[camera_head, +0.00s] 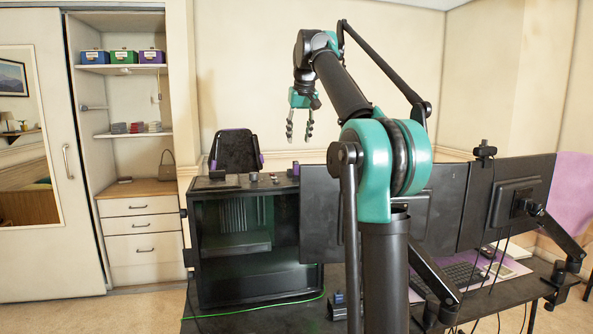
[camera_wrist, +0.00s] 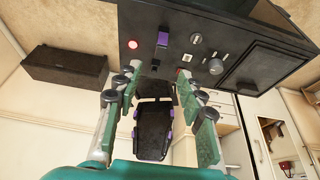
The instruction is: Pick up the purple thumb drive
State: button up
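The purple thumb drive (camera_wrist: 162,40) stands out from the top of a black computer case (camera_wrist: 225,20) in the wrist view. In the head view a small purple-and-dark item (camera_head: 295,169) on the case top appears to be it. My gripper (camera_head: 299,137) hangs above that end of the case, fingers pointing down. In the wrist view its fingers (camera_wrist: 158,74) are spread apart with nothing between them, and the drive lies beyond the fingertips, apart from them.
Near the drive are a red-lit button (camera_wrist: 133,44), a knob (camera_wrist: 196,38) and a silver cylinder (camera_wrist: 216,66). Two monitors (camera_head: 507,203) stand right of the case (camera_head: 195,240). A dark chair with purple armrests (camera_head: 235,150) is behind. Shelves (camera_head: 125,135) are at left.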

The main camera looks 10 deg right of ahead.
aim_at(296, 163)
jog(key=x, duration=1.1)
jog(key=shift+s+f, duration=0.1)
jog(key=shift+f, duration=0.3)
grip_shut()
